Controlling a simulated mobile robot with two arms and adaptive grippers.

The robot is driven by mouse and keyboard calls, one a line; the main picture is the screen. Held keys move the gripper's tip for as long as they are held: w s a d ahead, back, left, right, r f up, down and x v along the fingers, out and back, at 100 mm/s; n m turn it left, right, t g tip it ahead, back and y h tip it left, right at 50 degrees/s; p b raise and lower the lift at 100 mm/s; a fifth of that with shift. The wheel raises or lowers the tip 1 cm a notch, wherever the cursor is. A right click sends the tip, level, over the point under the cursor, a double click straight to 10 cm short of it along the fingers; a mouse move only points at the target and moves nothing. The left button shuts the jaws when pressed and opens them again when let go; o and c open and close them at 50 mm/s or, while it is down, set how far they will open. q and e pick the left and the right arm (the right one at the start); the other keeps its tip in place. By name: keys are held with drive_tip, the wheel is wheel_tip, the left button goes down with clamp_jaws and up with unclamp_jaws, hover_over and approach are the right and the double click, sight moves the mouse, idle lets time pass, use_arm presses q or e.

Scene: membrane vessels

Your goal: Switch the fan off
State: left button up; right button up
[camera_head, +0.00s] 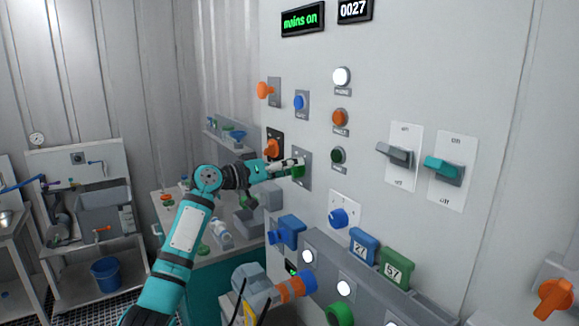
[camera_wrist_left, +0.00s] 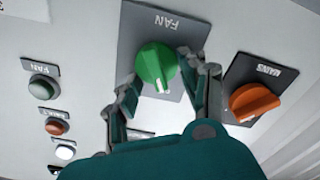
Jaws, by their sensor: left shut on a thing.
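The green fan knob (camera_wrist_left: 152,62) sits on a grey plate labelled FAN (camera_wrist_left: 170,22), which appears upside down in the left wrist view. Its white mark points toward the bottom of that view. My left gripper (camera_wrist_left: 158,74) has a finger on each side of the knob and is shut on it. In the head view my left gripper (camera_head: 295,165) reaches the panel and partly covers the green knob (camera_head: 298,173). The green fan lamp (camera_head: 338,156) looks dark; it also shows in the left wrist view (camera_wrist_left: 43,88). My right gripper is not in view.
The orange mains knob (camera_wrist_left: 255,101) is close beside the left gripper. A display (camera_head: 302,19) reads "mains on". Two lever switches (camera_head: 397,155) (camera_head: 443,167) are on the right. A blue knob (camera_head: 338,218) and a socket ledge with plugs (camera_head: 363,248) lie below.

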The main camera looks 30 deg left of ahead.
use_arm(q)
drive_tip(key=o, duration=1.1)
drive_tip(key=shift+s, duration=0.1)
drive_tip(key=v, duration=1.2)
